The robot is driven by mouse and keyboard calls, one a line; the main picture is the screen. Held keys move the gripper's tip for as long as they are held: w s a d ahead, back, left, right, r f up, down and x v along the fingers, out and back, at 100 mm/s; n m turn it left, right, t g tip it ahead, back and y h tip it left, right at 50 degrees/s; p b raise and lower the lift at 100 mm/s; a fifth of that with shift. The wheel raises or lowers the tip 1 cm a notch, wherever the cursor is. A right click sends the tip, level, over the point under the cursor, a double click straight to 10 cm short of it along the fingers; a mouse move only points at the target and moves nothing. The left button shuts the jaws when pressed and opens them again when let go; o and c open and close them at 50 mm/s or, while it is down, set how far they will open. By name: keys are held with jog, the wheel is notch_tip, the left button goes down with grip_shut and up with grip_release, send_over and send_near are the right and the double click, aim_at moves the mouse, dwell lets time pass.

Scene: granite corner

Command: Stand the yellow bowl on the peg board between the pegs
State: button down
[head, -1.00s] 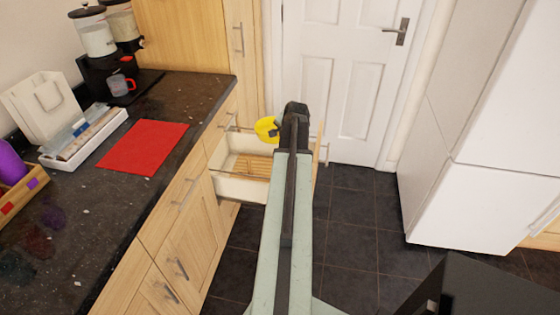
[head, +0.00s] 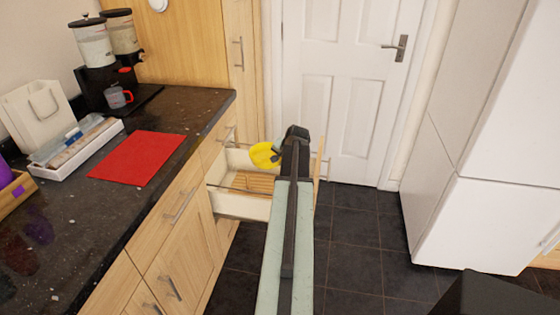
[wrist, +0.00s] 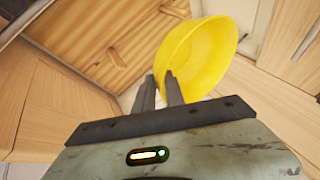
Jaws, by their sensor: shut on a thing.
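The yellow bowl (head: 264,155) is held tilted on its edge above the open drawer, and it also shows large in the wrist view (wrist: 205,55). My gripper (wrist: 162,84) is shut on the bowl's rim, with its fingers at the bowl's left side in the wrist view. In the head view my arm hides part of the bowl's right side. A slatted wooden piece (head: 250,182) lies in the drawer and looks like the peg board. Its pegs cannot be made out, and my arm hides its right end.
The open drawer (head: 238,206) sticks out from the wooden cabinets below the dark counter (head: 90,215). A white door (head: 345,110) and fridge (head: 475,200) bound the dark floor.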

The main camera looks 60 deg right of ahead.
notch_tip(320, 180, down, 17)
jog(key=b, duration=1.6)
jog(key=c, duration=1.3)
grip_release()
notch_tip(320, 180, up, 12)
jog(key=p, duration=1.2)
